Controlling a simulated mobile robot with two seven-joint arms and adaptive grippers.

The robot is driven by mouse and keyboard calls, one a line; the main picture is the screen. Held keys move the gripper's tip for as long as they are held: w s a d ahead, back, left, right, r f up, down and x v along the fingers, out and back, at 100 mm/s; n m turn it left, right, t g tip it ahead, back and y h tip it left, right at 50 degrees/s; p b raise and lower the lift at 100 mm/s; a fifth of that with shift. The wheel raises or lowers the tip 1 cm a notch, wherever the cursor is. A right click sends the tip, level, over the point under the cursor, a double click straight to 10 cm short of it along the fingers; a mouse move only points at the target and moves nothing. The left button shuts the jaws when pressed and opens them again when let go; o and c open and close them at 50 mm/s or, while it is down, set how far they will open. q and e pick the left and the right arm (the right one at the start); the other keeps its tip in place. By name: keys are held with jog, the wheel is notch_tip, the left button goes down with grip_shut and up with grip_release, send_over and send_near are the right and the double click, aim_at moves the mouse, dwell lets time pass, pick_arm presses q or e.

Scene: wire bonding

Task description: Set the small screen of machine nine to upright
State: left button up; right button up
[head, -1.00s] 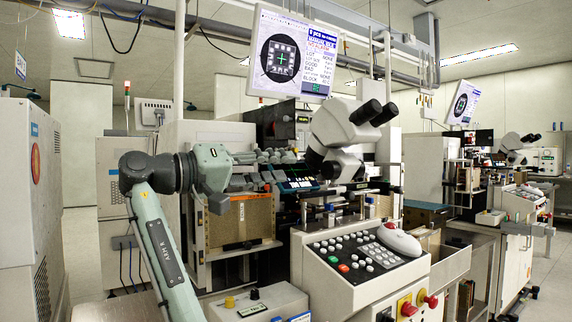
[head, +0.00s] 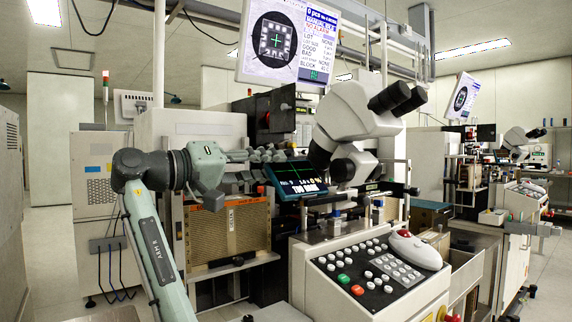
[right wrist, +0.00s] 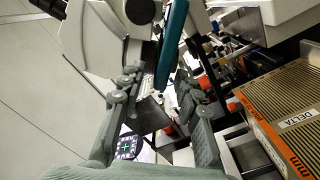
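The small screen (head: 296,180), dark with light text in a teal frame, is on the machine left of the microscope. It leans back, its face showing toward me. My right gripper (head: 280,155) reaches in from the left, its fingers by the screen's upper left edge. In the right wrist view the screen shows edge-on as a teal strip (right wrist: 171,50), just past and between the fingertips of the right gripper (right wrist: 157,85). The fingers are apart, with no grip on the screen; whether one touches it I cannot tell. My left gripper is not in view.
The microscope (head: 360,120) stands close right of the screen. The control panel (head: 370,275) with buttons and a white mouse (head: 416,250) is in front. A large monitor (head: 288,45) hangs above. A tan ribbed magazine (head: 228,230) sits below my right gripper.

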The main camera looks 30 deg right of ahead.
aim_at(284, 165)
jog(key=d, duration=0.4)
jog(key=shift+w, duration=0.15)
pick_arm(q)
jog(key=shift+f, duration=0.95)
pick_arm(e)
jog(key=shift+d, duration=0.55)
jog(key=c, duration=0.7)
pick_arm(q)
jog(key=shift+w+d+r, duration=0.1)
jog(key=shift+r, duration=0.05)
pick_arm(e)
grip_shut()
